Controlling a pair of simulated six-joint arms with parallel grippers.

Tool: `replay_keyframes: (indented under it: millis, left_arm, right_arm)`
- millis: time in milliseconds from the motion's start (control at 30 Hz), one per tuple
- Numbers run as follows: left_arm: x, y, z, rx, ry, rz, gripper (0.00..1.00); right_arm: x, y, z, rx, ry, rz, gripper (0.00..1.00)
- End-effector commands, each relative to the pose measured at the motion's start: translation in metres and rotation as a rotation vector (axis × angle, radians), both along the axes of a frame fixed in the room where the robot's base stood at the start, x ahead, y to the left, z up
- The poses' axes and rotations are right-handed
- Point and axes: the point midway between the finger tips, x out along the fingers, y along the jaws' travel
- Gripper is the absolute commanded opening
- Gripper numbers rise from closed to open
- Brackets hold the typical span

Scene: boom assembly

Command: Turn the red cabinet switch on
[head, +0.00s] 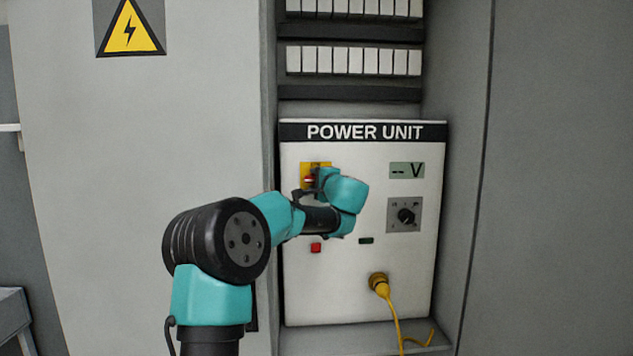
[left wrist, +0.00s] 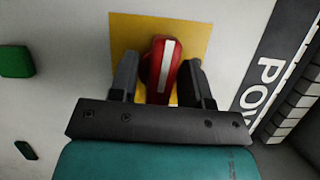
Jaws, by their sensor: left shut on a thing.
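The red switch (left wrist: 157,66), a knob with a white stripe, sits on a yellow plate (left wrist: 195,35) on the power unit's front. My left gripper (left wrist: 161,85) is shut on the red switch, one dark finger on each side. In the left wrist view the stripe runs nearly upright; relative to the panel lettering it lies roughly sideways. In the head view the switch (head: 309,180) is mostly hidden behind my left gripper (head: 318,183), with part of the yellow plate (head: 305,170) showing. My right gripper is not in view.
The panel has a display reading "-- V" (head: 406,170), a black dial (head: 406,215) and a yellow plug with cable (head: 379,284). A square lamp below the switch looks red in the head view (head: 316,248) but green in the left wrist view (left wrist: 15,61). Cabinet walls flank the panel.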

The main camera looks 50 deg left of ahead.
Motion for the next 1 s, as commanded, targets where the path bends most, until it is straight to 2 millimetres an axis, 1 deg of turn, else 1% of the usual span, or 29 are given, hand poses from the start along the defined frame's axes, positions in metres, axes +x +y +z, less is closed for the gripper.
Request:
replay_keyframes:
  millis: [367, 1000]
  left_arm:
    - [-0.0002, 0.0003, -0.0011, 0.156, 0.201, 0.000, 0.20]
    - [-0.0007, 0.0005, -0.0011, 0.530, 0.678, 0.000, 0.20]
  right_arm:
    - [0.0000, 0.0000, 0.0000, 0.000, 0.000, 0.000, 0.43]
    - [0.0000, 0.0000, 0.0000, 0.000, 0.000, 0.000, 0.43]
